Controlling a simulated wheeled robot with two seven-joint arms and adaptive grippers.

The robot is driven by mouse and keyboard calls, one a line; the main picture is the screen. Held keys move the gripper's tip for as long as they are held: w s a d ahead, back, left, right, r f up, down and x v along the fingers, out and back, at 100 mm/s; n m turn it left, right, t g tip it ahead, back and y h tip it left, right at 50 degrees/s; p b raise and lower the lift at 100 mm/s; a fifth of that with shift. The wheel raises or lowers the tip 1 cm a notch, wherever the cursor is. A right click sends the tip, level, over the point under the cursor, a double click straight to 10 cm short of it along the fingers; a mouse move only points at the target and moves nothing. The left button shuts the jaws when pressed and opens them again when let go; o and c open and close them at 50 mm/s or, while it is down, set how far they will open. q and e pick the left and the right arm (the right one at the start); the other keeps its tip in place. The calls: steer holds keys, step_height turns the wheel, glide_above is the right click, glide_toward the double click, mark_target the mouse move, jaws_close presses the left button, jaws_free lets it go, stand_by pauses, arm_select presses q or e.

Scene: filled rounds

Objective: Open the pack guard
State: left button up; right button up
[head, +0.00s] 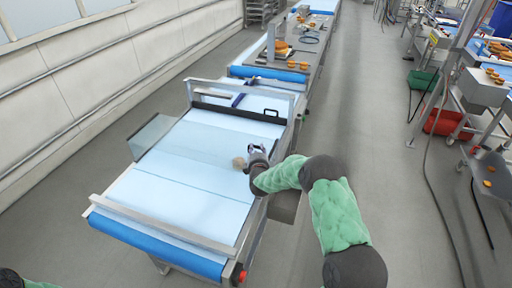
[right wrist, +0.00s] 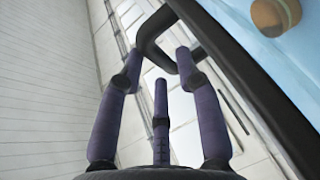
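The pack guard (head: 150,137) shows as a clear panel standing at the left side of the blue-white belt in the head view. The handle also shows in the right wrist view (right wrist: 150,43), at the fingertips. My right gripper (head: 256,149) has its fingers spread, with nothing held between them; it also shows in the right wrist view (right wrist: 157,65). I cannot tell whether a finger touches the handle. My left gripper is out of view.
A tan round (head: 239,162) lies on the belt (head: 190,190) beside my right gripper. A metal crossbar (head: 160,225) spans the near end, with a red button (head: 241,276) at the corner. A further table (head: 290,60) carries orange rounds.

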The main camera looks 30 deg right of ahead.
mark_target(257, 147)
steer(key=shift+x, duration=0.95)
steer(key=shift+w+d+f, duration=0.1)
steer(key=shift+w+d, duration=0.2)
steer(key=shift+w, duration=0.2)
jaws_close()
